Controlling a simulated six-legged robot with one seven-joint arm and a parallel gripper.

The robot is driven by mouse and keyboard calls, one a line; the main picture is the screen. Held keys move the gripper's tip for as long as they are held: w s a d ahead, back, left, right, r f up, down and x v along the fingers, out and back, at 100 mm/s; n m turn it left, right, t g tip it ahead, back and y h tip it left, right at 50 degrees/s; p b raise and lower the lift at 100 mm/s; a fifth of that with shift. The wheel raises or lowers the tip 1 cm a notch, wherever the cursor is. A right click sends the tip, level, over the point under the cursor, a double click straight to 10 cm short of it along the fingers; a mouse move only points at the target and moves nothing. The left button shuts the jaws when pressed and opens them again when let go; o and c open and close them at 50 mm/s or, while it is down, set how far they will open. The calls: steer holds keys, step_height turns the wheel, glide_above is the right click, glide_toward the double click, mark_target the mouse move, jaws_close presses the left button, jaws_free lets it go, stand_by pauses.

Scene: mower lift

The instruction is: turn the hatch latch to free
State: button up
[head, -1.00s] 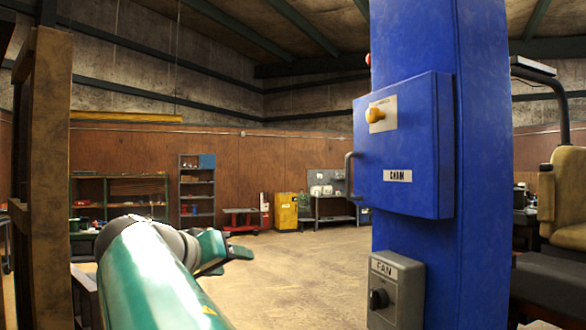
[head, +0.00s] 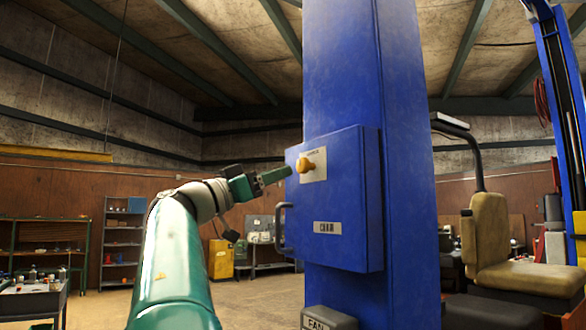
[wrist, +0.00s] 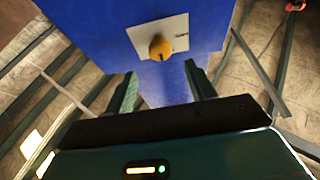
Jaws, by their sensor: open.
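The hatch is a blue box door (head: 335,205) on a blue column, with a handle on its left edge and a small plate that seems to read "CHAIN". The hatch latch is an orange-yellow knob (head: 304,165) on a pale plate near the door's top left. In the wrist view the latch (wrist: 160,47) lies ahead of and between the fingers, with a dark mark on its lower part. My gripper (head: 282,178) is just left of the latch; in the wrist view my gripper (wrist: 163,88) is open and empty, with the latch beyond its fingertips.
A grey box marked "FAN" (head: 328,318) is on the column below the hatch. A handle (head: 281,227) sticks out at the hatch's left edge. A tan seat (head: 505,250) stands to the right.

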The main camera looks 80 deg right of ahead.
mark_target(300, 165)
steer(key=x, duration=0.6)
steer(key=shift+s+d+r, duration=0.1)
steer(key=shift+s+d, duration=0.05)
steer(key=shift+s, duration=0.05)
steer(key=c, duration=1)
steer(key=shift+o, duration=0.2)
